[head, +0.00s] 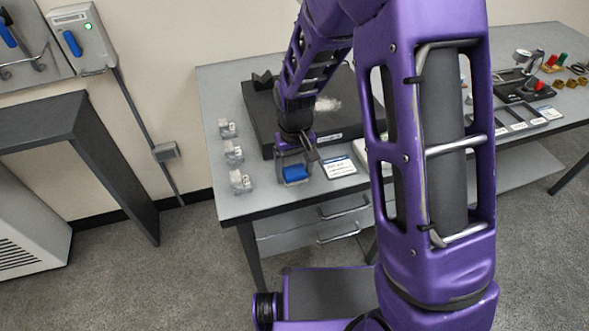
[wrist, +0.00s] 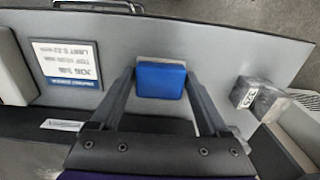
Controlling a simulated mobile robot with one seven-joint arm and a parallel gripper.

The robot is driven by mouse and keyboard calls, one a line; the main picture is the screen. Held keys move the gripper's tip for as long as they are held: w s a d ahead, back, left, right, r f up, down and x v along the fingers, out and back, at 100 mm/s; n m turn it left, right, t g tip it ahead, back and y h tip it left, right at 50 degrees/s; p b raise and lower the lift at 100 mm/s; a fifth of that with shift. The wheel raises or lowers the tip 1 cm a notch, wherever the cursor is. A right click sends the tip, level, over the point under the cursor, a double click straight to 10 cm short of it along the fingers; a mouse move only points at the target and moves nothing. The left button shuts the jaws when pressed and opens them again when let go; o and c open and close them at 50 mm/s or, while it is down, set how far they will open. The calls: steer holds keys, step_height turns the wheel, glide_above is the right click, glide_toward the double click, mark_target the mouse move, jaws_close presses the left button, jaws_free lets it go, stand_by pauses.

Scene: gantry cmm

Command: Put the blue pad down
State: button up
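The blue pad (head: 296,173) is at the front left part of the grey table (head: 222,88). In the wrist view the blue pad (wrist: 160,81) sits between my two fingertips, with one finger against each side. My gripper (head: 295,168) is shut on it and points down over the table; it also shows in the wrist view (wrist: 160,84). A pale edge shows just beyond the pad in the wrist view. Whether the pad's underside touches the table cannot be told.
A printed card (head: 340,167) lies right of the gripper. Several small clear-and-grey blocks (head: 240,181) line the table's left side. A dark slab (head: 262,125) stands behind the gripper. Gauges and small parts (head: 525,85) lie far right. Bare table surrounds the pad towards the front edge.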

mark_target(295, 171)
steer(key=shift+o, duration=1.2)
steer(key=shift+r, duration=0.1)
step_height(295, 171, up, 12)
steer(key=p, duration=0.1)
steer(key=shift+r, duration=0.1)
